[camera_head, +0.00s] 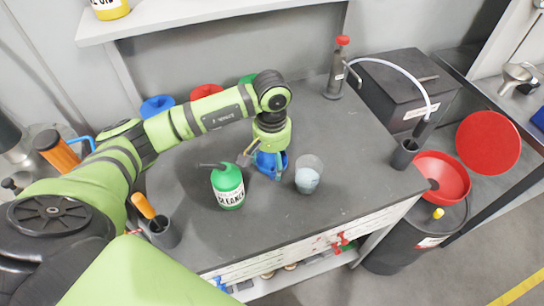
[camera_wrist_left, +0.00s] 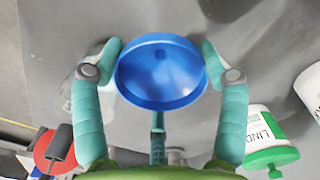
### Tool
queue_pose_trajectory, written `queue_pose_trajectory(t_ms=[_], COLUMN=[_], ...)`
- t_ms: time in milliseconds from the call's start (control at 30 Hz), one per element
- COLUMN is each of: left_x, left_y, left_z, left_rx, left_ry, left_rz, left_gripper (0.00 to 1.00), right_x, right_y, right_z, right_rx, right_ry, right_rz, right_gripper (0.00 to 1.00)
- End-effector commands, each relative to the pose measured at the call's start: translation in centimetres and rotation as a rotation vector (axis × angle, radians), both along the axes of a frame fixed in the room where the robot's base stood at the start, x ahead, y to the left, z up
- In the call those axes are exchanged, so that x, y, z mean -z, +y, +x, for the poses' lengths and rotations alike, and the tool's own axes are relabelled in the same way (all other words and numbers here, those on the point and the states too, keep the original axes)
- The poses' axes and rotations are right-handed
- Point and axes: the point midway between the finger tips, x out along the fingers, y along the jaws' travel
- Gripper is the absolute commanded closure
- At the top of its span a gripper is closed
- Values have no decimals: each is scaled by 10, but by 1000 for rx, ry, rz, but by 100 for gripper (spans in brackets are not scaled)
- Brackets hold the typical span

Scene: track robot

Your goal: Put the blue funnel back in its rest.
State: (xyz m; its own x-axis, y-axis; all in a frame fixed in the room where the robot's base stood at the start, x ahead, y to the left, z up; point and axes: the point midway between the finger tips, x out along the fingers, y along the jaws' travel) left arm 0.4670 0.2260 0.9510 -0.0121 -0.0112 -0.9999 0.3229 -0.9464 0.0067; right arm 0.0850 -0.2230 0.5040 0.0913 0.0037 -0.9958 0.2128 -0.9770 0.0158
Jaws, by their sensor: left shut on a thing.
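The blue funnel (camera_wrist_left: 162,72) fills the middle of the left wrist view, its wide mouth toward the camera. My left gripper (camera_wrist_left: 160,52) is shut on it, with a teal finger on each side of the rim. In the head view the left gripper (camera_head: 268,160) is low over the middle of the bench, with blue of the funnel (camera_head: 272,168) showing among the fingers. Whether the funnel touches the bench is hard to tell. A blue ring-like thing (camera_head: 157,106) stands at the back left of the bench, partly hidden by my arm; I cannot tell whether it is the rest.
A green cleaner bottle (camera_head: 228,187) and a clear beaker (camera_head: 308,176) flank the gripper closely. Red (camera_head: 206,91) and green (camera_head: 248,79) things stand behind my arm. A grey cup (camera_head: 162,232) is front left; a red funnel (camera_head: 442,178) is right. The bench's front right is clear.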

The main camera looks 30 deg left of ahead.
Motion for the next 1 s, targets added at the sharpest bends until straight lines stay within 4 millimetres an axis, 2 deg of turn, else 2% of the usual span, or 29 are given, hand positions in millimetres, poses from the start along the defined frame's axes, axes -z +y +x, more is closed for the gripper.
queue_pose_trajectory(t_ms=[433, 467, 500, 533, 867, 1000], left_x=[9, 8, 7, 7, 7, 1], left_y=[0, 0, 0, 0, 0, 0], left_z=[0, 0, 0, 0, 0, 0], left_rx=[0, 0, 0, 0, 0, 0], left_ry=[-2, -2, -1, -1, -1, -2], left_rz=[1, 1, 0, 0, 0, 0], left_gripper=[49, 22, 6, 2, 2, 2], right_x=[4, 4, 3, 3, 2, -4], right_y=[0, 0, 0, 0, 0, 0], right_z=[0, 0, 0, 0, 0, 0], right_rx=[0, 0, 0, 0, 0, 0], right_ry=[0, 0, 0, 0, 0, 0], right_rz=[0, 0, 0, 0, 0, 0], right_gripper=[7, 7, 7, 7, 7, 7])
